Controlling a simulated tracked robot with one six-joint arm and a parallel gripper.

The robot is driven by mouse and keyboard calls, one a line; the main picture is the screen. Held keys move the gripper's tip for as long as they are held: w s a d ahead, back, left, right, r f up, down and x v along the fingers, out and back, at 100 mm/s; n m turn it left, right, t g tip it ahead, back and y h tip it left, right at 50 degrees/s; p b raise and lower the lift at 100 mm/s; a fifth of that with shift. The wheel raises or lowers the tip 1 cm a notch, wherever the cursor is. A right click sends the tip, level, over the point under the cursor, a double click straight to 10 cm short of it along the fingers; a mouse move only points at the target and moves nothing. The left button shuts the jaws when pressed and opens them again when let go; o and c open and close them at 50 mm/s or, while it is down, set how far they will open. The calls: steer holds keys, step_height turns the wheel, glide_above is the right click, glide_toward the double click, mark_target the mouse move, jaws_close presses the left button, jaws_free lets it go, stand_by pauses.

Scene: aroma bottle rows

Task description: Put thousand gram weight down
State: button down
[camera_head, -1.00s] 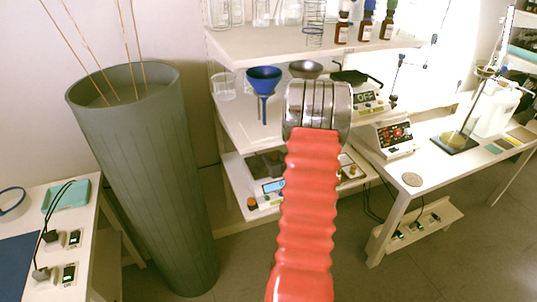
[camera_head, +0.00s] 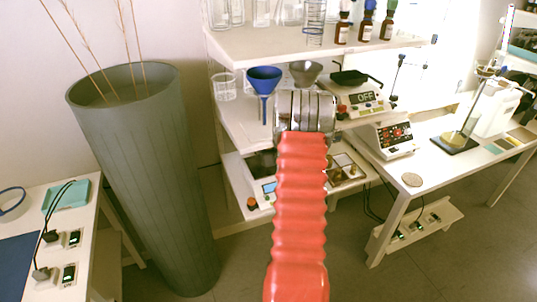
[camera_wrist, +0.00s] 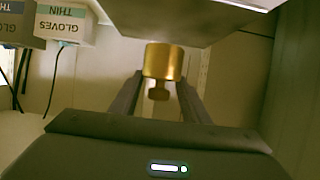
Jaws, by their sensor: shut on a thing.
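A brass weight (camera_wrist: 163,60) with a knob shows in the wrist view between the two dark fingers of my gripper (camera_wrist: 158,92), which is shut on it. The picture there is upside down, and the wide side of the weight borders a broad grey surface (camera_wrist: 190,18). I cannot tell whether they touch. In the head view my red arm and its metal end hide the fingers and the held weight. Small brass weights (camera_head: 350,170) appear on the lower level just right of my arm.
A scale reading OFF (camera_head: 365,97) and a panel with red lights (camera_head: 396,133) stand to the right. A blue funnel (camera_head: 264,79) and a grey funnel (camera_head: 305,70) are near my arm. A tall grey vase (camera_head: 150,170) stands left. Glove boxes (camera_wrist: 62,22) show in the wrist view.

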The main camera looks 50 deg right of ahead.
steer(key=shift+f, duration=1.25)
steer(key=c, duration=1)
jaws_free()
steer(key=shift+f, duration=0.2)
steer(key=v, duration=1.2)
